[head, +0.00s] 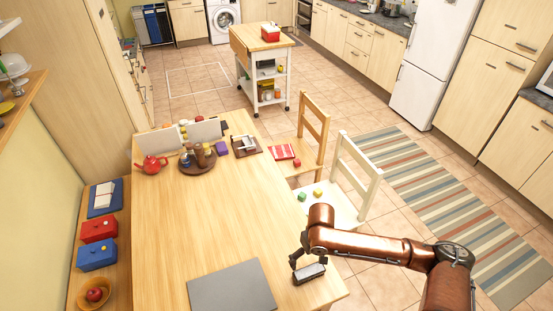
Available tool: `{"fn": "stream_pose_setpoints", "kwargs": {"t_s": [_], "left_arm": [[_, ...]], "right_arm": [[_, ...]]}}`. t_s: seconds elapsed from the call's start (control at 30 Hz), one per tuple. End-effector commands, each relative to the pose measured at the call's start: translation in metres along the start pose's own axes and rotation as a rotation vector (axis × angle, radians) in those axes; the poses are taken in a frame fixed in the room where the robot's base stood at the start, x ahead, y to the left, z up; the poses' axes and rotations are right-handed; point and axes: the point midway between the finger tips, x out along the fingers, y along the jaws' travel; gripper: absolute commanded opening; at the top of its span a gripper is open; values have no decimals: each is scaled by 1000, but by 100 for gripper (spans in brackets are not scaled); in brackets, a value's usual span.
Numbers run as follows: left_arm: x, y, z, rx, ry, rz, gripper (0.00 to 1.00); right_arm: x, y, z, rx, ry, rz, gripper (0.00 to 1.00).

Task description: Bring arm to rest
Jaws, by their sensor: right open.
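My right arm (380,248) comes in from the lower right, its copper-coloured links bent over the near right edge of the table. My right gripper (308,268) is open and empty, pointing down at the near right corner of the wooden table (190,225). I cannot tell whether its fingertips touch the table top. My left arm and left gripper are not in view.
A grey mat (231,287) lies left of the gripper. A white chair (343,190) and a wooden chair (308,140) stand along the table's right side. A red teapot (151,165) and a round tray (198,163) with jars stand at the far end. The table's middle is clear.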

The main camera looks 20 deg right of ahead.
Motion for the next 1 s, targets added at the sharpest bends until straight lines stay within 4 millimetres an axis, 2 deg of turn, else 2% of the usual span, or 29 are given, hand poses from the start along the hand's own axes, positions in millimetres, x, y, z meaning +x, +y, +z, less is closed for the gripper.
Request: {"fn": "stream_pose_setpoints", "kwargs": {"t_s": [0.17,0.27,0.4,0.5,0.57,0.67,1.0], "left_arm": [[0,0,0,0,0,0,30],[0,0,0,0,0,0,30],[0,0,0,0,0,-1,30],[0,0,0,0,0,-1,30],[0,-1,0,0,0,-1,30],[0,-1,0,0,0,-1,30],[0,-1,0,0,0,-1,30]], "right_arm": [[4,-6,3,-13,3,-14,100],[14,-25,8,-62,28,-55,100],[31,-63,22,-147,108,-150,100],[38,-79,31,-178,188,-202,100],[41,-81,37,-179,236,-219,100],[46,-72,52,-156,303,-220,100],[63,5,126,-21,367,-62,100]]}}
